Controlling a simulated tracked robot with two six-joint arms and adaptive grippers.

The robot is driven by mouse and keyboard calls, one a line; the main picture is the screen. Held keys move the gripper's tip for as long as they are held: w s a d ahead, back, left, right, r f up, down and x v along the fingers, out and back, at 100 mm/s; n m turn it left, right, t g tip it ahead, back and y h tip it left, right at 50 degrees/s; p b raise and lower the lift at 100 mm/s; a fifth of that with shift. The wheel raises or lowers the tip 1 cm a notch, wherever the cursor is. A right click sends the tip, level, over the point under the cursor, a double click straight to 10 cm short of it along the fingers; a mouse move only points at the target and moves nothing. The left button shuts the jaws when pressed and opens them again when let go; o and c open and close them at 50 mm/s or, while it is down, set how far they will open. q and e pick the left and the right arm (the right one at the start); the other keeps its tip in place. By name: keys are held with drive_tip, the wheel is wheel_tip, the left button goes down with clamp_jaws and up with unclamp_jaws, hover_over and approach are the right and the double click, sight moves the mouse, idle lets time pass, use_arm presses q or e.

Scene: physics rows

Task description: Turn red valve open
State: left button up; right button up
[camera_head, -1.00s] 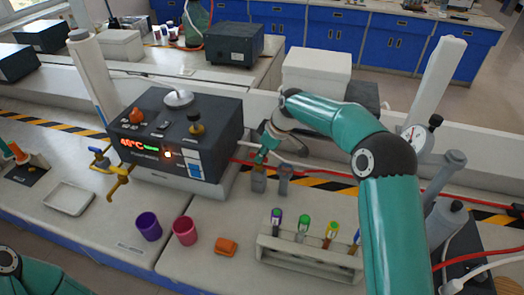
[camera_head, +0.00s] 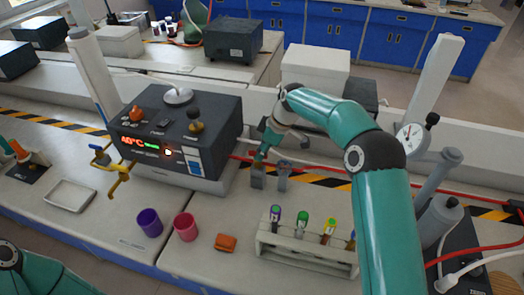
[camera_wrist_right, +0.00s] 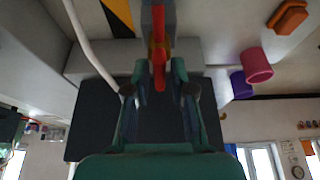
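The red valve handle (camera_wrist_right: 159,50) shows in the right wrist view as a long red bar with a brass-coloured part, in front of a grey body. It lies between the fingertips of my right gripper (camera_wrist_right: 159,68), with narrow gaps visible on both sides. The fingers are apart, and I cannot make out firm contact. In the head view my right gripper (camera_head: 262,157) points down just above a small grey fitting (camera_head: 257,181) beside the heater box; the handle is largely hidden there. My left gripper is out of view.
The dark heater box (camera_head: 180,130) stands left of the right gripper. A test-tube rack (camera_head: 305,257), an orange block (camera_head: 226,242), a pink cup (camera_head: 186,227) and a purple cup (camera_head: 149,222) stand nearer. A yellow valve (camera_head: 118,172) is at the heater's left.

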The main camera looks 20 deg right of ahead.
drive_tip(key=shift+o, duration=0.6)
drive_tip(key=v, duration=1.2)
drive_tip(key=shift+f, duration=0.1)
